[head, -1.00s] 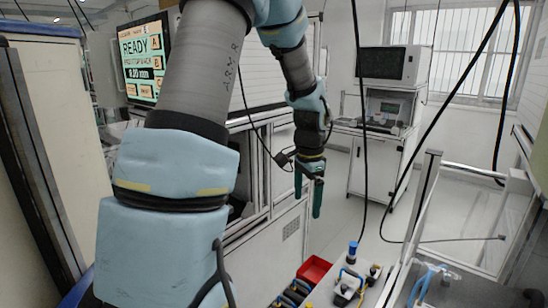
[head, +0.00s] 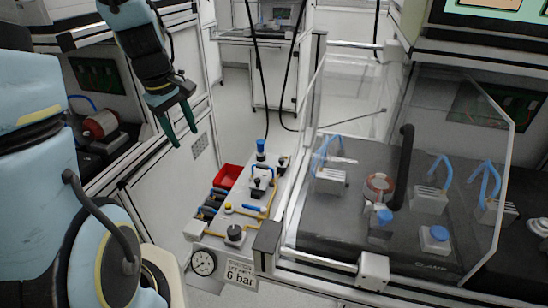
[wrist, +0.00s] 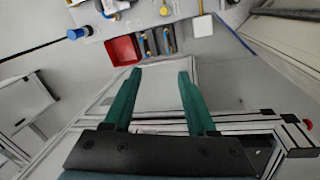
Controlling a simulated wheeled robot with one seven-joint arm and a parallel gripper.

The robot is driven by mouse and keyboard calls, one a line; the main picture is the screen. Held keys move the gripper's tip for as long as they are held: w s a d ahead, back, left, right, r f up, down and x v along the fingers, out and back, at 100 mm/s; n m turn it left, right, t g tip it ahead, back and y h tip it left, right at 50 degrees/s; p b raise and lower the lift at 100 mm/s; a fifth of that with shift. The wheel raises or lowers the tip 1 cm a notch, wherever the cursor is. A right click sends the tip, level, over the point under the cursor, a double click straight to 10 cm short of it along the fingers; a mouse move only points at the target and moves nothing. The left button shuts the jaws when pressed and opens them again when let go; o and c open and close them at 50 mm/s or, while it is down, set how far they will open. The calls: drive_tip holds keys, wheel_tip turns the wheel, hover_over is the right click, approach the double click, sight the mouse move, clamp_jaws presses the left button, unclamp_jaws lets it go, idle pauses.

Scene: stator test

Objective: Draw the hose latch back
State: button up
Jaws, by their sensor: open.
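My gripper (head: 186,138) hangs at the upper left of the head view, its two green fingers apart and nothing between them. In the wrist view the open fingers (wrist: 160,72) point toward a grey pneumatic panel, which lies beyond the tips. In the head view this panel (head: 212,241) carries yellow and blue hose pieces (head: 251,208), black-knobbed fittings (head: 235,234) and a blue-capped post (head: 261,150). I cannot tell which of these parts is the hose latch. The gripper is apart from the panel and touches nothing.
A red bin (head: 228,177) sits at the panel's left edge; it also shows in the wrist view (wrist: 122,49). A pressure gauge (head: 203,262) and a "6 bar" sign (head: 241,274) are in front. A clear guard (head: 440,100) covers the right-hand bench. Black cables hang behind.

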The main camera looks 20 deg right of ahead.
drive_tip(key=w+d+f+n+h+b, duration=0.15)
drive_tip(key=w+d+f+n, duration=0.3)
drive_tip(key=d, duration=0.55)
drive_tip(key=n+g+h+b, duration=0.1)
drive_tip(key=n+b, duration=0.2)
drive_tip(key=n, duration=0.5)
approach(281, 159)
drive_tip(key=p+x, duration=0.1)
drive_tip(key=x, duration=0.7)
drive_tip(key=shift+s+a+p, duration=0.1)
drive_tip(key=shift+p, duration=0.25)
clamp_jaws()
